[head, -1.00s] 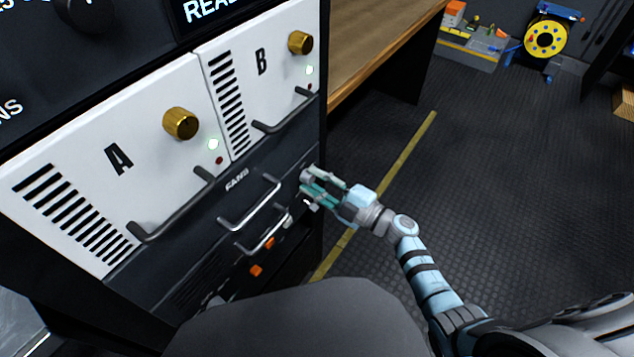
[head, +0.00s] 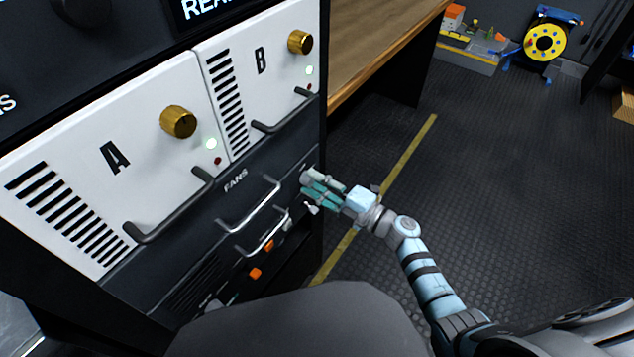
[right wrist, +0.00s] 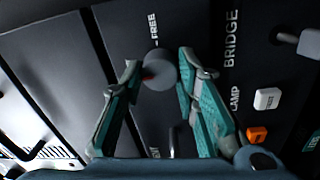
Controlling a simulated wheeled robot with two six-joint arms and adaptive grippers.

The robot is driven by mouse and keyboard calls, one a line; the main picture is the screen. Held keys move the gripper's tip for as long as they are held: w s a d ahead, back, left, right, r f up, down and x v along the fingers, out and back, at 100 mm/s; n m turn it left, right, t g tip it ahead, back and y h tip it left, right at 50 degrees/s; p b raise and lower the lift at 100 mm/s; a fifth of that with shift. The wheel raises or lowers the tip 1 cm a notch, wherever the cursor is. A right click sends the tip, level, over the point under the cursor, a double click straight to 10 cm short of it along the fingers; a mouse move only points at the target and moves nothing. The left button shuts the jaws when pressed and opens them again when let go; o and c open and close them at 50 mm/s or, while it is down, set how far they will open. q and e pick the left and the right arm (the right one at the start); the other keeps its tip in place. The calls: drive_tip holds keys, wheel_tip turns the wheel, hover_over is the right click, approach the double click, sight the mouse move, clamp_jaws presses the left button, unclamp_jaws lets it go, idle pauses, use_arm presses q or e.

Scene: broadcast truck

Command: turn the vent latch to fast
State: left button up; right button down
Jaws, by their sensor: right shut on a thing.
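The vent latch is a grey round knob (right wrist: 160,70) with a small red mark, on the dark panel in the right wrist view. The word FREE stands beside it, and part of another label ending in ENT shows below. No FAST label can be read. My right gripper (right wrist: 157,78) is shut on the knob, with one teal-padded finger on each side. In the head view my right gripper (head: 318,190) is at the right end of the dark FANS panel (head: 236,180), and its fingers largely hide the latch. My left gripper is not in view.
Silver handles (head: 250,204) and orange buttons (head: 255,273) are left of my gripper. White units A (head: 115,190) and B (head: 262,90) with dark handles are above. A wooden bench (head: 375,45) stands behind. The floor to the right is open.

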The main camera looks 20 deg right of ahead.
drive_tip(key=c, duration=1.2)
unclamp_jaws()
drive_tip(key=shift+d, duration=0.1)
drive_tip(key=v, duration=1.1)
drive_tip(key=shift+s+d, duration=0.2)
drive_tip(key=shift+s, duration=0.15)
